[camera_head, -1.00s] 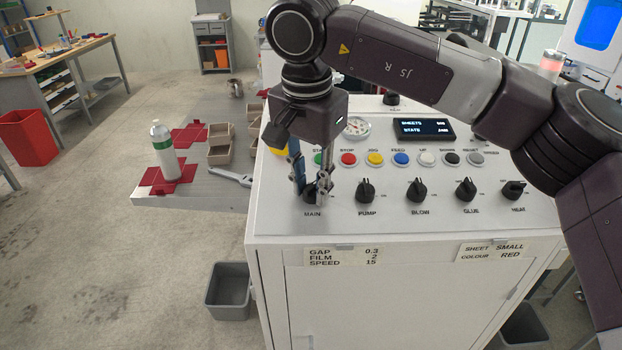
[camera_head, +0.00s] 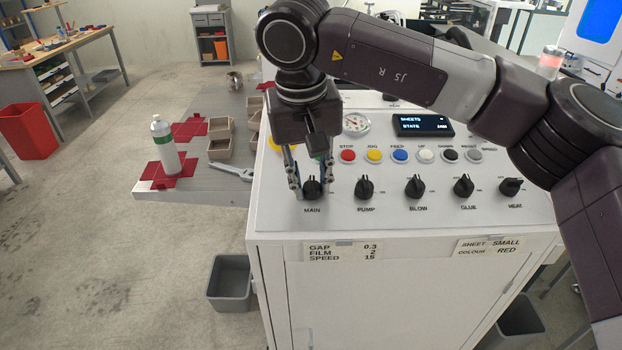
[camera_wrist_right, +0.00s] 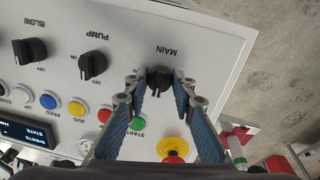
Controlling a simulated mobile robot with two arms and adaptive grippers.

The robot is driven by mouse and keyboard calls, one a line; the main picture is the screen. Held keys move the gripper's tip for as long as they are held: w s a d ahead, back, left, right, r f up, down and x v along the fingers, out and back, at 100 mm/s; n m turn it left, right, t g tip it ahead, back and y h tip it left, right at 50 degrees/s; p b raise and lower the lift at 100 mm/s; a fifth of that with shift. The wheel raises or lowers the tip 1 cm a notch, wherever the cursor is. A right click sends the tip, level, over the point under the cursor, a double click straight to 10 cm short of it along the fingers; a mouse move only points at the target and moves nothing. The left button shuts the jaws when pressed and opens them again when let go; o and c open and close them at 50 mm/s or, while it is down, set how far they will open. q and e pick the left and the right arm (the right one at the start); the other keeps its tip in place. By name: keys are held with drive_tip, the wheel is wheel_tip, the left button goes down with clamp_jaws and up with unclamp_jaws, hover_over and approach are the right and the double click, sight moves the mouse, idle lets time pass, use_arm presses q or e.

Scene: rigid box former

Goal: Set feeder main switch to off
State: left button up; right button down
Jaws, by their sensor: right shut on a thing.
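The MAIN switch is a black rotary knob (camera_head: 312,188) at the front left of the white control panel. It also shows in the right wrist view (camera_wrist_right: 159,78), with the MAIN label beside it. My right gripper (camera_head: 311,190) points down at the panel, shut on this knob, with one finger on each side; its blue-padded fingers also show in the wrist view (camera_wrist_right: 161,84). The fingers partly cover the knob, and its exact pointer setting is hard to read. My left gripper is not in view.
PUMP (camera_head: 365,188), BLOW (camera_head: 415,187), GLUE (camera_head: 463,186) and HEAT (camera_head: 511,187) knobs stand to the right in the same row. Coloured push buttons and a display (camera_head: 423,125) lie behind. A yellow-based red button (camera_wrist_right: 172,151) is close to the fingers in the wrist view.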

drive_tip(key=shift+n, duration=0.3)
drive_tip(key=c, duration=1.6)
unclamp_jaws()
drive_tip(key=shift+r, duration=0.1)
drive_tip(key=r, duration=0.4)
drive_tip(key=s+r, duration=0.1)
drive_tip(key=r, duration=0.2)
drive_tip(key=s+r, duration=0.1)
drive_tip(key=r, duration=0.3)
drive_tip(key=shift+s+a+r, duration=0.1)
drive_tip(key=shift+a+r, duration=0.25)
drive_tip(key=shift+a, duration=0.05)
drive_tip(key=shift+f, duration=0.1)
